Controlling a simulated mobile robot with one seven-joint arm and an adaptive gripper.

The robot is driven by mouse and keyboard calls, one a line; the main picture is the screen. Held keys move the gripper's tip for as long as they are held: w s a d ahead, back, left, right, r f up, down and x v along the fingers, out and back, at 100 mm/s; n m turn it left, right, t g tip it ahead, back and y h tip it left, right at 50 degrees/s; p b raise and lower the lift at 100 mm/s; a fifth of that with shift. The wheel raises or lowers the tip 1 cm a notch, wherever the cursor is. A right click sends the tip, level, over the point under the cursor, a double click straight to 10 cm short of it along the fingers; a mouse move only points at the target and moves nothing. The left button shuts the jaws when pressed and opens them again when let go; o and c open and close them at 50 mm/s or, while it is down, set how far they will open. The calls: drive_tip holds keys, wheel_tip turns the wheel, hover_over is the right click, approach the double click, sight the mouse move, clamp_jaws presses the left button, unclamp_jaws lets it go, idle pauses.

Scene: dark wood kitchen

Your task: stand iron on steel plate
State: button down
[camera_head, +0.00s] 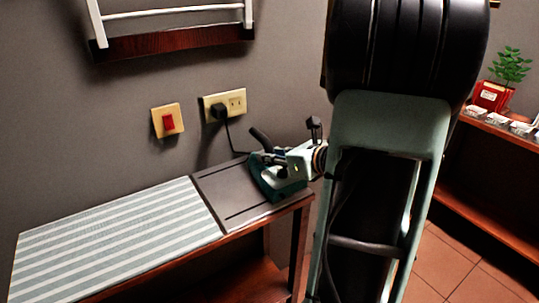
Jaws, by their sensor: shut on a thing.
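The dark teal iron (272,185) is at the right end of the ironing table, over the dark grey steel plate (220,193). Its dark handle part sticks up to the upper left. My gripper (270,160) comes in from the right and is shut on the iron; the fingers and the grasped part overlap in the picture. The iron's lower edge appears at or very near the plate; I cannot tell whether it touches. My gripper hides part of the iron, so its exact tilt is unclear.
A striped ironing surface (120,238) fills the table's left part. A black plug (219,112) in the wall outlet (236,101) has a cord running down towards the iron. A red switch (168,122) is left of it. A shelf (515,145) with a plant (511,66) stands at right.

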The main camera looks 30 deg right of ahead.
drive_tip(key=c, duration=2.3)
unclamp_jaws()
drive_tip(key=shift+f, duration=0.15)
drive_tip(key=o, duration=0.5)
drive_tip(key=shift+r, duration=0.25)
drive_tip(key=shift+s+d+r, duration=0.1)
drive_tip(key=shift+s+r, duration=0.05)
drive_tip(key=shift+s, duration=0.15)
drive_tip(key=p+v, duration=0.2)
drive_tip(key=v, duration=0.9)
drive_tip(key=shift+s, duration=0.25)
